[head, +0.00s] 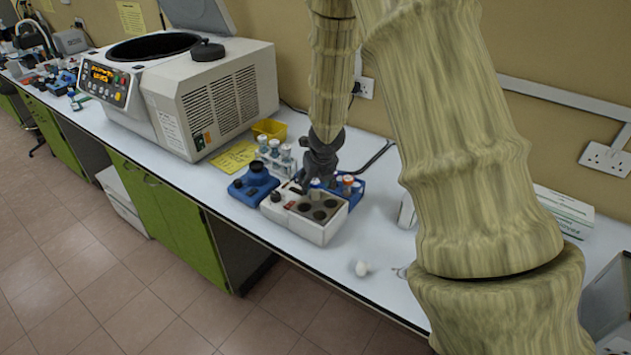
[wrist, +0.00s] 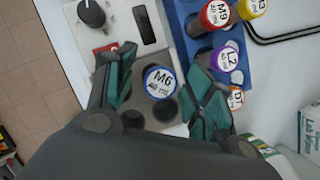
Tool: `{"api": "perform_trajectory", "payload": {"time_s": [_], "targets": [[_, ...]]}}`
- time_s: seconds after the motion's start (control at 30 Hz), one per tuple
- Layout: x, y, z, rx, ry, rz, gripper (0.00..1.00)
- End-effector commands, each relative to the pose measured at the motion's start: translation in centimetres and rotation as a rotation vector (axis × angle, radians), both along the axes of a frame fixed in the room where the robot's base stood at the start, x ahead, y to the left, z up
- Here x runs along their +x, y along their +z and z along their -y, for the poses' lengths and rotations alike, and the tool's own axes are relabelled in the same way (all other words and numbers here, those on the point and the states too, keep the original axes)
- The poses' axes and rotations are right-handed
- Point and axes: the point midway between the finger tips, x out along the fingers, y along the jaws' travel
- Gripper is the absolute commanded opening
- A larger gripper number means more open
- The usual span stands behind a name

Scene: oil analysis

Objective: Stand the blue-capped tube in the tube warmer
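The blue-capped tube (wrist: 160,83), its cap marked M6 40 ml, is between my fingers in the wrist view. In the head view its cap (head: 315,182) shows just under my gripper (head: 317,174). The tube appears to stand upright in a back well of the tube warmer (head: 320,235), a white box with dark round wells; its lower part is hidden. The warmer's grey well plate also shows in the wrist view (wrist: 135,92). My gripper (wrist: 163,90) is open, with a gap between the cap and each teal finger pad.
A blue rack (wrist: 185,38) with red-, yellow-, purple- and orange-capped tubes stands close beside my right finger. Left of the warmer are a blue device (head: 252,187) and a rack of vials (head: 275,157). A large centrifuge (head: 225,95) stands further left. A small white object (head: 362,268) lies in front.

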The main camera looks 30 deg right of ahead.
Motion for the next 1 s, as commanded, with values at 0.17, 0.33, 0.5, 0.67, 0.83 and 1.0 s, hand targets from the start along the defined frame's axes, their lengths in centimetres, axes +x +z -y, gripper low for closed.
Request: {"api": "perform_trajectory", "payload": {"time_s": [0.17, 0.33, 0.5, 0.67, 0.83, 1.0], "targets": [[0.0, 0.0, 0.0, 0.000, 0.000, 0.000, 0.53], [-0.3, 0.6, 0.0, 0.002, -0.001, -0.001, 0.53], [-0.8, 2.0, -0.2, 0.004, -0.003, 0.001, 0.53], [-1.3, 3.3, -0.3, 0.004, -0.003, 0.002, 0.53], [-1.7, 4.3, -0.4, 0.003, -0.004, 0.002, 0.53], [-2.1, 5.4, -0.5, 0.004, -0.003, 0.002, 0.53]]}}
